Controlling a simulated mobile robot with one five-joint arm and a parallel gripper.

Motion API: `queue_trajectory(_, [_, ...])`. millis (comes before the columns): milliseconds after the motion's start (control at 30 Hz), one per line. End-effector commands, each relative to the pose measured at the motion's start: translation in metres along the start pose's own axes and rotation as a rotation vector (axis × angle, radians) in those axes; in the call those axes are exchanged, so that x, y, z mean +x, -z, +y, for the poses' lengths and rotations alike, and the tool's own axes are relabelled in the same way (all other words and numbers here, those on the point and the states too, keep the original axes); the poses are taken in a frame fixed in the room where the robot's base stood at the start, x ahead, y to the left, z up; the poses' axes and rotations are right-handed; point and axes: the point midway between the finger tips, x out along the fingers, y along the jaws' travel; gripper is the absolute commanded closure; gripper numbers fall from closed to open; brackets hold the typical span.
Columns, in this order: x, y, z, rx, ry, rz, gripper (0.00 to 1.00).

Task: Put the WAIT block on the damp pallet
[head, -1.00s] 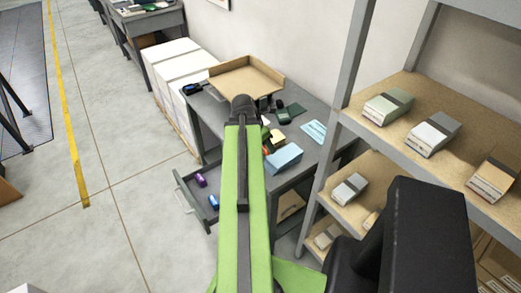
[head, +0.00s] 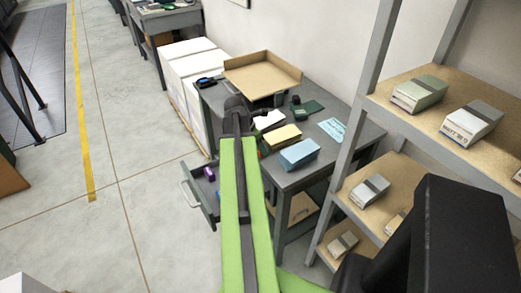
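I cannot read the word WAIT on any block, so I cannot tell which one it is. A small purple block (head: 209,174) lies in the open drawer (head: 203,196) of the grey desk; a bit of blue shows beside my arm there. A dark green flat piece (head: 312,107) lies on the desk, with a small dark object (head: 295,100) by its left end. I cannot tell whether it is the damp pallet. The dark end of my arm, with my gripper (head: 237,104), appears over the desk's left part. Its fingers are hidden.
A cardboard tray (head: 262,75) is at the desk's back. A yellow block (head: 281,137), a blue block (head: 300,154) and a pale blue sheet (head: 332,129) lie on the desk (head: 345,150). A shelf rack (head: 385,125) stands right; open floor (head: 130,200) lies left.

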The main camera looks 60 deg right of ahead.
Motion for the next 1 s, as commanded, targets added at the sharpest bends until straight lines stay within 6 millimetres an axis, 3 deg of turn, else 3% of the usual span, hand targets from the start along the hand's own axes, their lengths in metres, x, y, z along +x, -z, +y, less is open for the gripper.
queue_trajectory(267, [0.003, 0.001, 0.0, 0.0, 0.0, 0.0, 0.95])
queue_trajectory(300, [0.001, 0.0, 0.0, 0.0, 0.0, 0.0, 0.43])
queue_trajectory(433, [0.001, 0.0, 0.0, 0.001, 0.0, 0.0, 0.26])
queue_trajectory(767, [-0.001, -0.001, -0.001, 0.001, 0.001, 0.0, 0.26])
queue_trajectory(1000, [-0.029, -0.004, -0.001, 0.0, 0.001, 0.0, 0.26])
